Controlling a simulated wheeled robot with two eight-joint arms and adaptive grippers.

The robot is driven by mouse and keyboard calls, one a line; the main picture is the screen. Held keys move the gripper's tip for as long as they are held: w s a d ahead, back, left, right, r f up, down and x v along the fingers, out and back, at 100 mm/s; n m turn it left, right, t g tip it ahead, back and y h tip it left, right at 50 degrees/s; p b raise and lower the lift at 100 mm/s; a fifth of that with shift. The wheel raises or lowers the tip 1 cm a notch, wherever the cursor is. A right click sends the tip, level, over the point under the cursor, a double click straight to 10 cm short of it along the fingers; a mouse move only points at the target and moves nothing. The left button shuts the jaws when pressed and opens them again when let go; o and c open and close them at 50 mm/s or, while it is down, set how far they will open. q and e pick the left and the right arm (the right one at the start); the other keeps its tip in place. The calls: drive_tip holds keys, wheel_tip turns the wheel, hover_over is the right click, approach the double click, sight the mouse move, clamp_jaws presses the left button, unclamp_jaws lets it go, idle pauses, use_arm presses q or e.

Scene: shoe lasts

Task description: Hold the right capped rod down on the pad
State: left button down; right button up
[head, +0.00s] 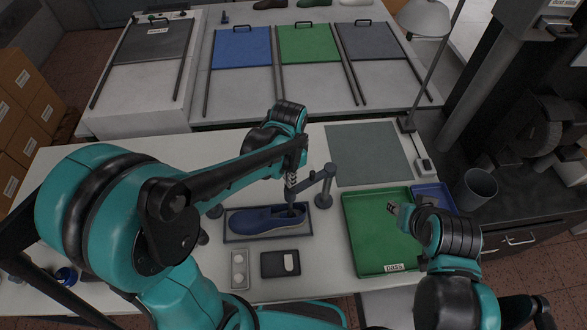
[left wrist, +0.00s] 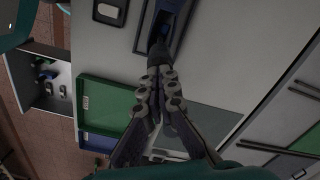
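A blue shoe (head: 262,222) lies on a dark rectangular tray (head: 232,239) on the white bench. A grey post (head: 323,199) stands at its right with a blue-grey arm (head: 314,181) reaching left over the shoe opening. The right capped rod hangs at that arm's end, its cap hidden by my left gripper (head: 291,182). The gripper points down there, its fingers drawn together; they also show in the left wrist view (left wrist: 160,85). Contact with the cap, and the pad under the rod, cannot be made out. My right gripper (head: 393,208) is over the green tray, its opening unclear.
The green tray (head: 381,264) lies at the right, with a small blue tray (head: 432,191) beside it. A grey mat (head: 367,155) lies behind. A dark box (head: 280,264) and a light two-hole holder (head: 239,268) sit in front of the shoe.

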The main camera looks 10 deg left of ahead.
idle(0.3)
use_arm(q)
wheel_tip(320, 180, up, 10)
drive_tip(key=p, duration=0.7)
drive_tip(key=shift+f, duration=0.15)
idle(0.3)
drive_tip(key=s+a+r+n+t, duration=0.7)
drive_tip(key=s+n, duration=0.1)
wheel_tip(320, 180, down, 29)
drive_tip(key=b, duration=2.8)
drive_tip(key=shift+r, duration=0.2)
